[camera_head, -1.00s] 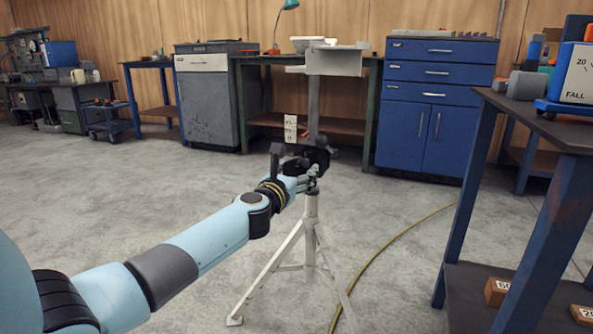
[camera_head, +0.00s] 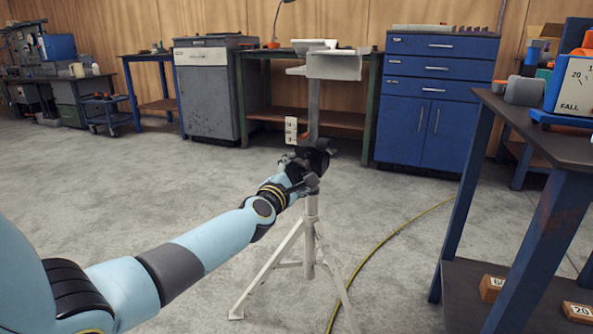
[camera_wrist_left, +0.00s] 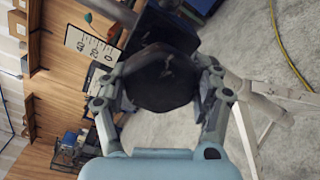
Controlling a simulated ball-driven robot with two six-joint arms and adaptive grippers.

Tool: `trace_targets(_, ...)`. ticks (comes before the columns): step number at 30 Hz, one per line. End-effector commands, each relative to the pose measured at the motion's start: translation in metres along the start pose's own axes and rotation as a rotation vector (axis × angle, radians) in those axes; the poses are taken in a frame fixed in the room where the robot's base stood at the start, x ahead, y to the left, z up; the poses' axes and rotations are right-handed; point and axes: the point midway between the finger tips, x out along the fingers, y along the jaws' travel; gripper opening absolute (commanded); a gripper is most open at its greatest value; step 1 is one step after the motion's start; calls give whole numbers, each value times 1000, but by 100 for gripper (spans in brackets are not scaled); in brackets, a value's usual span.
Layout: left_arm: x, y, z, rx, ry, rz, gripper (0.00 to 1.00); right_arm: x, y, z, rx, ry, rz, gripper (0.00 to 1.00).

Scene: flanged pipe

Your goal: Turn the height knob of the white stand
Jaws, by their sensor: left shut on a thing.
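The white stand (camera_head: 311,208) stands upright on tripod legs in the middle of the head view, with a V-shaped white top on its post. Its black height knob (camera_wrist_left: 161,78) fills the middle of the left wrist view. My left gripper (camera_head: 308,170) is at the stand's collar. In the left wrist view the gripper's two fingers (camera_wrist_left: 162,88) lie on either side of the knob and are shut on it. The knob is mostly hidden behind the gripper in the head view. My right gripper is not in view.
A small white scale plate (camera_head: 291,130) with marks is beside the post. A blue-legged table (camera_head: 560,150) stands close on the right. A yellow hose (camera_head: 385,243) lies on the floor right of the stand. Cabinets and a workbench line the back wall.

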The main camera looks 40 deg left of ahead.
Motion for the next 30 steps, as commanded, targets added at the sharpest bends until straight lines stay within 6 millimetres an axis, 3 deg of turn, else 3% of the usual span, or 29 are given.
trace_targets(7,0,0,0,232,1,-3,33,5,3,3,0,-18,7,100)
trace_targets(18,-1,0,0,556,1,-4,33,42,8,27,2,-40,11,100)
trace_targets(30,-1,-1,0,759,-1,-4,33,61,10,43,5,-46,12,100)
